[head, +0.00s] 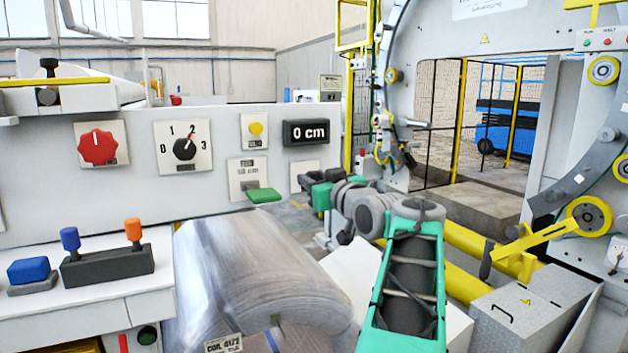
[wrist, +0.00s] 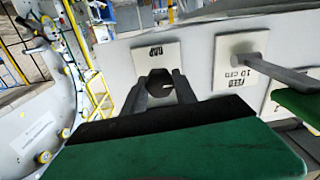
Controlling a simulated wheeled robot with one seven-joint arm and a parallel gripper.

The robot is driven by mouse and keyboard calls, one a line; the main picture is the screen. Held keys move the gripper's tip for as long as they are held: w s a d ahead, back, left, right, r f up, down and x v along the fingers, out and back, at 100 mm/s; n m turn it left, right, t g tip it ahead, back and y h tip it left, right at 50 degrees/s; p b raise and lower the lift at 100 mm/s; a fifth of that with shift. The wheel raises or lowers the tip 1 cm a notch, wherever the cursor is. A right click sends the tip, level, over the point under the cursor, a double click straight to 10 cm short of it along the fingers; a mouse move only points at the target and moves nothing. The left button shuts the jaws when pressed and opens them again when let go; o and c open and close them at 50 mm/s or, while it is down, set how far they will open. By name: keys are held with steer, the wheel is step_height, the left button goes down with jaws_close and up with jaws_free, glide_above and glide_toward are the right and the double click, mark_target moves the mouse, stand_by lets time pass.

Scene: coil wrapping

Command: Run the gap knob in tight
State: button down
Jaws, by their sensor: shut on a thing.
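The gap knob (wrist: 157,82) is a dark knob on a white plate (wrist: 147,53), its label upside down in the wrist view. My gripper (wrist: 156,88) is shut on it, one finger on each side. A small pale mark shows on the knob's face. In the head view my gripper (head: 303,181) reaches the grey panel from the right, below the 0 cm display (head: 305,132). There the gripper hides the knob, and only part of its plate (head: 303,167) shows.
The feed lever's rod (wrist: 285,70) and green handle (head: 263,195) stick out close beside my gripper. A red knob (head: 97,147), a black dial (head: 184,149) and a yellow button (head: 255,128) are farther left. A coil (head: 245,275) lies below the panel.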

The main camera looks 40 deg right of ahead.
steer(key=shift+m, duration=0.4)
steer(key=m+b, duration=0.1)
steer(key=m, duration=1.1)
steer(key=shift+d+p, duration=0.1)
steer(key=shift+p, duration=0.3)
steer(key=m+p, duration=0.1)
steer(key=m, duration=0.3)
steer(key=shift+f, duration=0.1)
steer(key=shift+m, duration=0.4)
steer(key=c, duration=1)
jaws_free()
